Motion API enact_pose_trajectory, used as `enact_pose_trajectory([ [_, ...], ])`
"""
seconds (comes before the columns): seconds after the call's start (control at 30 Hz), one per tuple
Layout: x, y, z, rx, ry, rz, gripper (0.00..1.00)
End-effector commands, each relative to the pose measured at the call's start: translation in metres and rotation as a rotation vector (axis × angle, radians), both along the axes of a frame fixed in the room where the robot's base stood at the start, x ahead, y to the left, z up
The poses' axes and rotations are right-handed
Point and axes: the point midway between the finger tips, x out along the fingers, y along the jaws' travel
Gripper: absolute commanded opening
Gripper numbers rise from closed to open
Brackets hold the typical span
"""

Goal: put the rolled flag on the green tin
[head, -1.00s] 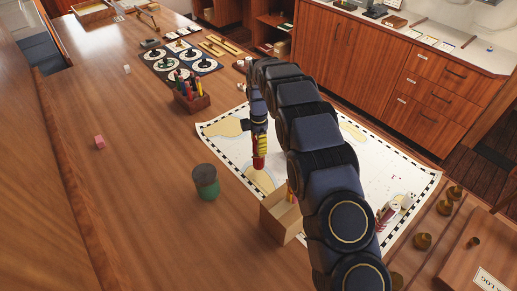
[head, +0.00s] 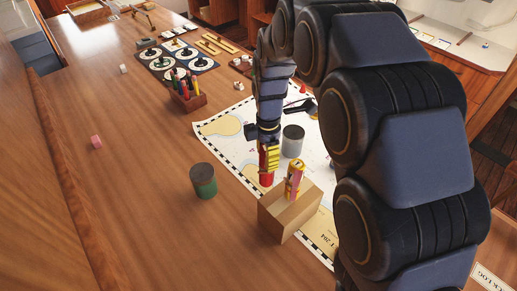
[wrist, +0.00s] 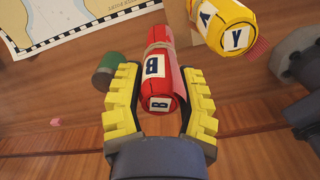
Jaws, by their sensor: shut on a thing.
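My gripper (head: 268,160) is shut on a red rolled flag (head: 266,179) that hangs down below its yellow finger pads. In the wrist view the red flag (wrist: 157,72), tied with string and marked B, lies between the two pads. The green tin (head: 203,183) stands upright on the wooden table, left of the flag and apart from it. It has a grey top and also shows in the wrist view (wrist: 107,72), partly behind the left finger.
A cardboard box (head: 285,222) with a yellow rolled flag (head: 295,180) standing in it is just right of my gripper. A grey tin (head: 292,140) stands on the chart (head: 222,127). A pen holder (head: 187,103) is behind the green tin. The table left of the tin is mostly clear.

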Motion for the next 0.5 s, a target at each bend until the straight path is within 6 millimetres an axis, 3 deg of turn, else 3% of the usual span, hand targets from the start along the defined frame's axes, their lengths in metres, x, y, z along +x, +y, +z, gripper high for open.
enact_pose_trajectory([
  [0.3,-0.038,0.067,0.06,0.002,-0.007,0.238,0.06],
  [0.5,-0.065,0.096,0.09,0.001,-0.004,0.364,0.06],
])
